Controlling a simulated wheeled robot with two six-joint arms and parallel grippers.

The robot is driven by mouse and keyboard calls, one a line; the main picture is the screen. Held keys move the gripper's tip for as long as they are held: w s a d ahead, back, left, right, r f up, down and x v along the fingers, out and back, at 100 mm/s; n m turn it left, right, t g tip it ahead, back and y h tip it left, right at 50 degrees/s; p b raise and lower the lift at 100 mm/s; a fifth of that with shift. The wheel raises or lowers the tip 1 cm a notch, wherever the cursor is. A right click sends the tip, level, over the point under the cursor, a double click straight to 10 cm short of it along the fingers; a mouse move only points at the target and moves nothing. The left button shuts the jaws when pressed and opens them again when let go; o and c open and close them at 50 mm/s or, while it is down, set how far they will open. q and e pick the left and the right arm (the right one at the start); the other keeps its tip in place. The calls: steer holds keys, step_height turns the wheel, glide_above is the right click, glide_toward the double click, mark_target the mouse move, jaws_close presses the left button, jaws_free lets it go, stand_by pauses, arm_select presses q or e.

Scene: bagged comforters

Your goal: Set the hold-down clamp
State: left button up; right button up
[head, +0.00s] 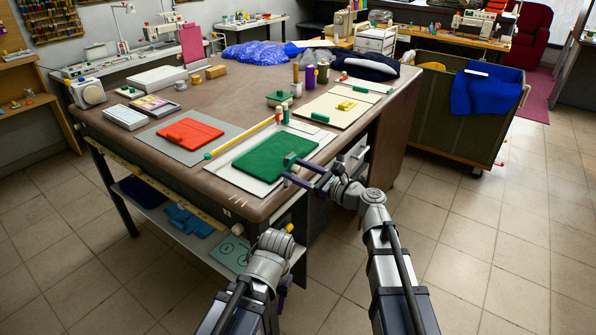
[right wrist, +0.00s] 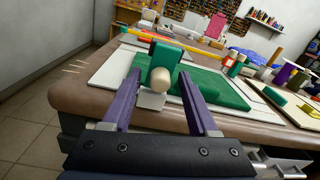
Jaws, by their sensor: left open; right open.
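The hold-down clamp, a green block with a pale round knob, stands at the near edge of the green cloth on a white board; it shows in the right wrist view (right wrist: 170,57) and in the head view (head: 290,160). The green cloth (head: 268,156) lies flat on the board (head: 232,176). My right gripper (head: 291,171) is open, with its purple fingers on either side of the clamp's knob (right wrist: 161,80); I cannot tell whether they touch it. My left gripper (head: 284,290) is low beside the table's front corner, its fingers mostly hidden by its wrist.
The brown table (head: 150,165) has an orange cloth (head: 190,132) on a grey board, a yellow rod (head: 240,138), and a cream board with a yellow clamp (head: 346,105). Blue bagged bundles (head: 260,52) lie at the back.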

steer(key=shift+c, duration=0.2)
jaws_close()
stand_by(0.3)
